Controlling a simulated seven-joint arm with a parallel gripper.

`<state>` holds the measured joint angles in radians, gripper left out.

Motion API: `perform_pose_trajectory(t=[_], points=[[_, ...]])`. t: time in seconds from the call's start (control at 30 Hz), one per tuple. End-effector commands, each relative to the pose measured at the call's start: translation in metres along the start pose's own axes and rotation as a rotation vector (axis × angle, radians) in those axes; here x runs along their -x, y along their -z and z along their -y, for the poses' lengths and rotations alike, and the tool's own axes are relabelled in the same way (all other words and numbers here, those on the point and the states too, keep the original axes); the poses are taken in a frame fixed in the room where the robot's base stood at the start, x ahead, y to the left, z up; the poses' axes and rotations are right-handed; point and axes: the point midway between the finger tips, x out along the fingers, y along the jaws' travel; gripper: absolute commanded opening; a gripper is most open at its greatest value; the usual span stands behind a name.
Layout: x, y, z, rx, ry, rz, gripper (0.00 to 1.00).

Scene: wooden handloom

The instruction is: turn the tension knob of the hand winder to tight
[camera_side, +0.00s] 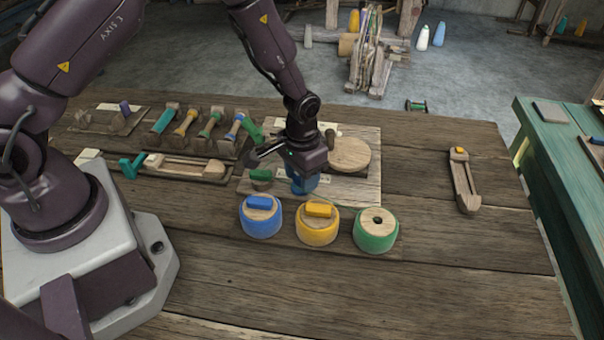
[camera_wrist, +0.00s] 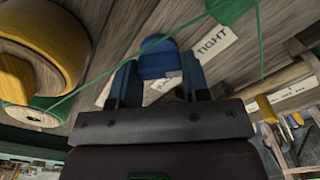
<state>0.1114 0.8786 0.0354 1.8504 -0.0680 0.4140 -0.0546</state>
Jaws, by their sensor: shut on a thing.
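My gripper (camera_side: 304,178) points down over the hand winder's wooden board (camera_side: 366,190), in front of its round wooden disc (camera_side: 350,154). In the wrist view its two blue fingers (camera_wrist: 160,82) are closed on either side of a blue rounded tension knob (camera_wrist: 158,58). A pale mark shows low on the knob's right side. A paper label reading TIGHT (camera_wrist: 212,43) lies just right of the knob. In the side view the fingers and knob merge into one blue shape, so the knob's angle cannot be told there.
Blue (camera_side: 261,217), yellow (camera_side: 317,225) and green (camera_side: 376,230) round pieces stand close in front of the winder. A rack of coloured bobbins (camera_side: 205,130) is at left. A wooden shuttle (camera_side: 463,182) lies at right. A green thread (camera_wrist: 130,62) crosses near my fingers. The front table is clear.

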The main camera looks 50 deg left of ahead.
Motion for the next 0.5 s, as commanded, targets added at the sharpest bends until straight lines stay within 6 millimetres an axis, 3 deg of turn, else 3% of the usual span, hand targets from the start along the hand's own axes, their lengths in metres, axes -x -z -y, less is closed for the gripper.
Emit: perform_pose_trajectory(t=[0.5], points=[[0.0009,0.0006,-0.0002,0.078,-0.001,-0.001,0.19]])
